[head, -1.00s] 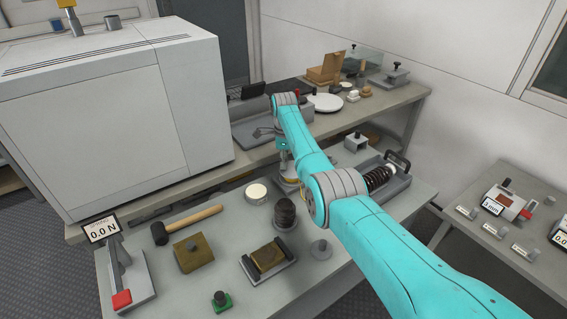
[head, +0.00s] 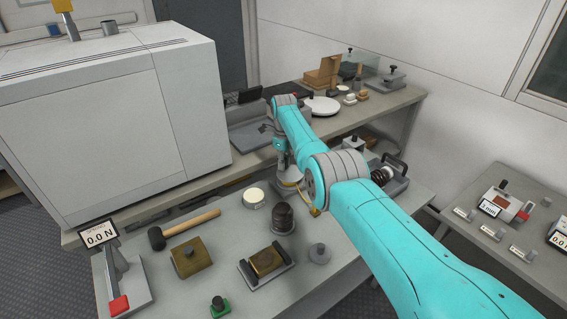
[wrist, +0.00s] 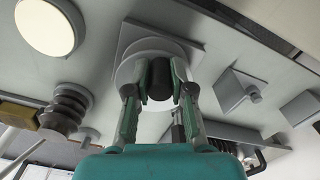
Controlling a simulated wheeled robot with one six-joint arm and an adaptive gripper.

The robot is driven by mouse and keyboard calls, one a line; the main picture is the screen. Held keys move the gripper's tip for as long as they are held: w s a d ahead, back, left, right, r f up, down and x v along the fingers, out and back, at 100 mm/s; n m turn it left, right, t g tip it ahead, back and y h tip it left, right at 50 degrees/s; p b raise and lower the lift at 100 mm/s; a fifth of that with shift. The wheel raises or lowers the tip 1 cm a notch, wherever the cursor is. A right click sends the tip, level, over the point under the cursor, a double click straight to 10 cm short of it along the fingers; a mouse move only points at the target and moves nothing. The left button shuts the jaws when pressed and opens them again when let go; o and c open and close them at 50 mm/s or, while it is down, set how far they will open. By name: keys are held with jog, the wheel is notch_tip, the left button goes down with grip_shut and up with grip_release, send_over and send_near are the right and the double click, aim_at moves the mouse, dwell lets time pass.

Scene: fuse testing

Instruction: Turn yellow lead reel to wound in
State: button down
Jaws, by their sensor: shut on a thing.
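My gripper (wrist: 160,84) is shut on a dark upright knob (wrist: 160,80) in the wrist view. The knob stands at the middle of a pale grey round disc (wrist: 127,72) on a square grey base plate (wrist: 128,40); I take this to be the reel. In the head view my gripper (head: 283,162) points down at the back of the front bench, and a yellowish edge (head: 290,186) shows beneath it. My arm hides much of the reel there. How far the lead is wound cannot be told.

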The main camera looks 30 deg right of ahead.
jog(key=c, duration=1)
grip_release()
notch_tip(320, 180, up, 12)
dwell(0.3)
